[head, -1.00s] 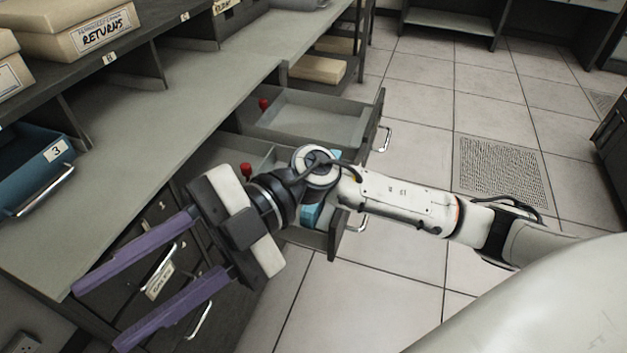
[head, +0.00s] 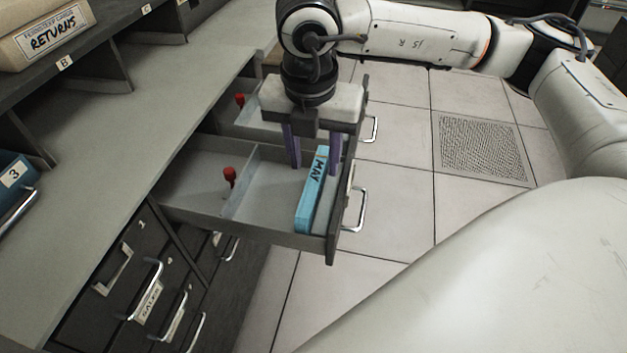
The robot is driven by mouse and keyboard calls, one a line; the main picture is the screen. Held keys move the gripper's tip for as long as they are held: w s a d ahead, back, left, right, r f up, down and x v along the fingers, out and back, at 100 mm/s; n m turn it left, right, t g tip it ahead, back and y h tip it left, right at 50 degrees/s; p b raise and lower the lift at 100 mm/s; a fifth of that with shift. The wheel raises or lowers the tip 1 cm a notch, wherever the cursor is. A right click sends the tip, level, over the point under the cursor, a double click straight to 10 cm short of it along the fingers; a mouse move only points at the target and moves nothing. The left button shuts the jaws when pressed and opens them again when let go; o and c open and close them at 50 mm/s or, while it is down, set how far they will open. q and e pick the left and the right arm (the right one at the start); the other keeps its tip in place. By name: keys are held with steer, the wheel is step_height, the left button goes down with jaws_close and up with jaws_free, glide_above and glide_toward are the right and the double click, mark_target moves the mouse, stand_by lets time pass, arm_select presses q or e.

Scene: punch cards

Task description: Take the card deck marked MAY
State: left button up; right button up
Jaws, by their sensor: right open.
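The card deck marked MAY (head: 311,196) is a light blue block standing on edge in the front compartment of an open drawer (head: 262,229), close to the drawer front. My right gripper (head: 314,165) points down at the drawer with its purple fingers open. One finger is on each side of the deck's far end in the picture; I cannot tell whether they touch it. My left gripper is not in view.
A red peg (head: 229,178) stands behind a divider in the same drawer. A second open drawer with another red peg (head: 239,100) lies beyond. Closed drawers (head: 125,275) are at lower left.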

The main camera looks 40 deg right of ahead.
mark_target(314, 179)
steer(key=f, duration=0.5)
steer(key=shift+w+d+f+p, duration=0.25)
steer(key=shift+w+f+p, duration=0.05)
steer(key=shift+w+f, duration=0.1)
steer(key=shift+c, duration=0.5)
steer(key=shift+r, duration=0.1)
jaws_close()
